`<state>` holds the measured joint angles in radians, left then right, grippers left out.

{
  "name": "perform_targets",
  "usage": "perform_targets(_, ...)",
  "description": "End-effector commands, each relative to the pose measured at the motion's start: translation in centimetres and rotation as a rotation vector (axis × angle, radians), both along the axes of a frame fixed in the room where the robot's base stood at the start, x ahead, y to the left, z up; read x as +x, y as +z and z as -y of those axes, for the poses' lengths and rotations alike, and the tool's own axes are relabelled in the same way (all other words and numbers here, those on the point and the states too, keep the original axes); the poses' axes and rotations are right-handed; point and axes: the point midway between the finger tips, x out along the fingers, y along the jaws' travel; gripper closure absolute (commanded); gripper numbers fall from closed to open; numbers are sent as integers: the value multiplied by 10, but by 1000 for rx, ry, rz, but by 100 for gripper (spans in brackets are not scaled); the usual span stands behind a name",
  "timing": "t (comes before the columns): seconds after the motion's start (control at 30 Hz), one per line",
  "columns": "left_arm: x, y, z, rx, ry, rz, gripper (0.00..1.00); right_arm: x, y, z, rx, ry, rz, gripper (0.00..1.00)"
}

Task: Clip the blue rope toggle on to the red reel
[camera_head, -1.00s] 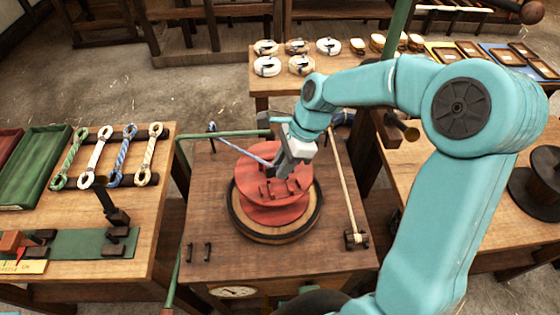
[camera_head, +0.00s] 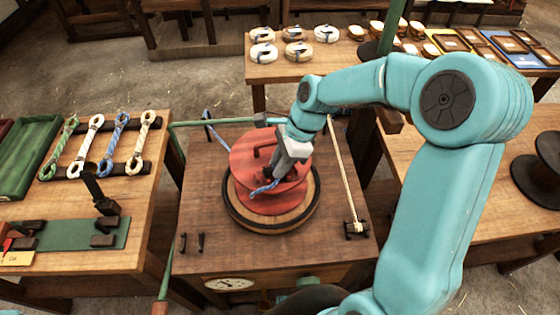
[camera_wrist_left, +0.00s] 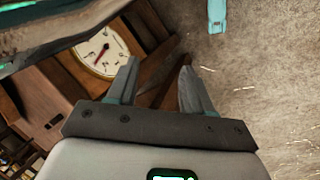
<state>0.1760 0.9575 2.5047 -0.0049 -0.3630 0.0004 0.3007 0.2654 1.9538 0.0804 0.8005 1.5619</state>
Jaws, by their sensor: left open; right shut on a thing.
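The red reel (camera_head: 246,150) sits on a round wooden base on the central bench. Blue rope (camera_head: 217,134) runs from a small post at the back left of the bench to the reel. A blue end (camera_head: 264,188) shows on the reel's front part, by my right gripper (camera_head: 272,178). That gripper is over the reel, pointing down and shut on the blue rope toggle. The toggle itself is mostly hidden by the fingers. In the left wrist view my left gripper (camera_wrist_left: 160,72) is open and empty. It is not seen in the head view.
A white dial (camera_head: 229,284) is on the bench front; it also shows in the left wrist view (camera_wrist_left: 101,48). Several rope loops (camera_head: 104,145) lie on the left table. Rope coils (camera_head: 296,50) lie on the back table.

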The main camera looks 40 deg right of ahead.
Motion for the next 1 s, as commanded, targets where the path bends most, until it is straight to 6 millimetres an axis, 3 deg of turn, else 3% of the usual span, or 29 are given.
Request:
perform_targets(0.77,0,-4,0,0,0,0,49,0,-8,0,0,-1,0,100)
perform_targets(0.8,0,-4,0,0,0,0,49,0,-8,0,0,-1,0,70)
perform_targets(0.87,0,-4,0,0,0,0,49,0,-7,0,0,-1,0,51)
perform_targets(1.0,0,-4,0,0,0,0,49,0,-7,0,0,0,0,47)
